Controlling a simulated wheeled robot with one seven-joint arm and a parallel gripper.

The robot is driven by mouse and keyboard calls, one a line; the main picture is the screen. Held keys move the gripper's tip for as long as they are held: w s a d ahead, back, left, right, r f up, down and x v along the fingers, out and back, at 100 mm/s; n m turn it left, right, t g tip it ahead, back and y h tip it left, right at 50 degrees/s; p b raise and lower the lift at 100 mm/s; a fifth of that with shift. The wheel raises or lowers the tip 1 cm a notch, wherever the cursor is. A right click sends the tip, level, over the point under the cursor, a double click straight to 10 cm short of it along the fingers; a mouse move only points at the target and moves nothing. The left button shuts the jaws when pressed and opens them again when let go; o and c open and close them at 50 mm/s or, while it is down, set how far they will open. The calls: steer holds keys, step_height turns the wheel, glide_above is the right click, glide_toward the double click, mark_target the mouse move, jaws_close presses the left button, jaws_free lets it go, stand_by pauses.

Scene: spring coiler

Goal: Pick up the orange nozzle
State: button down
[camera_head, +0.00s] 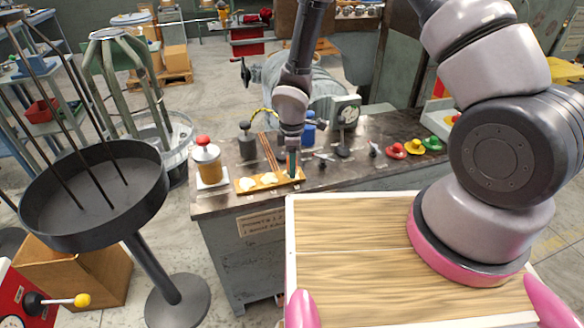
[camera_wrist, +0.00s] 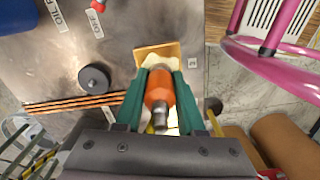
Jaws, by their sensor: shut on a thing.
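The orange nozzle (camera_wrist: 159,90), with a grey metal tip, sits between the two green fingers of my gripper (camera_wrist: 160,80) in the wrist view. The fingers are shut on it from both sides. In the head view my gripper (camera_head: 292,165) points down at the right end of a flat yellow-orange tray (camera_head: 243,186) on the workbench. The tray also shows just beyond the nozzle in the wrist view (camera_wrist: 143,52). The nozzle is hidden by my gripper in the head view. I cannot tell whether it still touches the tray.
A red-capped jar with orange contents (camera_head: 207,167) stands left of the tray. A dark knobbed weight (camera_head: 247,145) and copper-coloured rods (camera_head: 268,150) lie close behind it. Red, yellow and green knobs (camera_head: 414,146) sit to the right. A round dark pan (camera_head: 95,195) stands at left.

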step_height(320, 180, up, 12)
steer(key=shift+r, duration=0.2)
stand_by(0.4)
